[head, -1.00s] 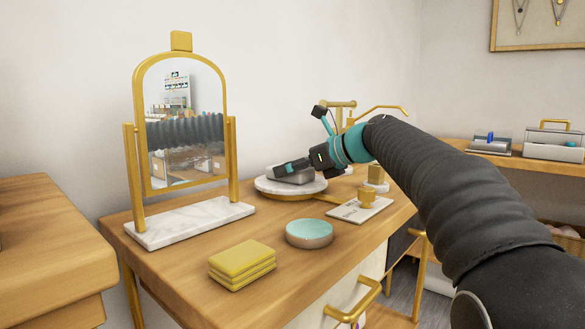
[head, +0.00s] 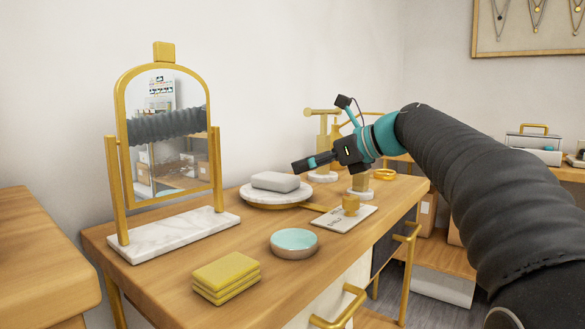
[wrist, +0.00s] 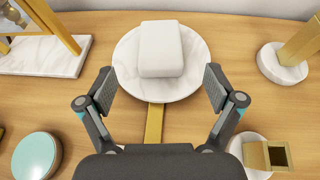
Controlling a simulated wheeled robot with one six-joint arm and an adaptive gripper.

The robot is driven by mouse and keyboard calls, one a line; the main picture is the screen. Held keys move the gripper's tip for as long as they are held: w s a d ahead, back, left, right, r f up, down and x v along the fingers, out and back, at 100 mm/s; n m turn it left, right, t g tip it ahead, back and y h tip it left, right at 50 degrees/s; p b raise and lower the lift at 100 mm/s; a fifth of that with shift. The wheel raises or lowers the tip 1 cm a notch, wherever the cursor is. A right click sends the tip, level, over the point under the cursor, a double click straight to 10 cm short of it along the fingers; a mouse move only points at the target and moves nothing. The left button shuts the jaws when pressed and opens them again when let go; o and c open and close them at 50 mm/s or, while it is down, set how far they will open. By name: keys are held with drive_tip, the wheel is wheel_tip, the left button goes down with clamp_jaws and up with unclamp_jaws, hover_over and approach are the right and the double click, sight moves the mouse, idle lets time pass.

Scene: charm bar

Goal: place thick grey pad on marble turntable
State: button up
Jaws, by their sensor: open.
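The thick grey pad (head: 275,181) lies flat on top of the round marble turntable (head: 262,200), with bare marble showing around it. In the wrist view the pad (wrist: 161,50) sits toward the far part of the turntable (wrist: 125,62), and looks pale. My gripper (head: 300,165) is above and to the right of the pad in the head view, apart from it. In the wrist view my gripper (wrist: 158,88) has its two fingers spread wide with nothing between them, on the near side of the pad.
A gold-framed mirror (head: 120,160) on a marble base stands left. Yellow stacked pads (head: 226,277) and a round teal-topped dish (head: 295,243) lie in front. A card with a gold block (head: 351,205) lies right of the turntable. Gold stands rise behind my gripper.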

drive_tip(key=shift+v, duration=1.3)
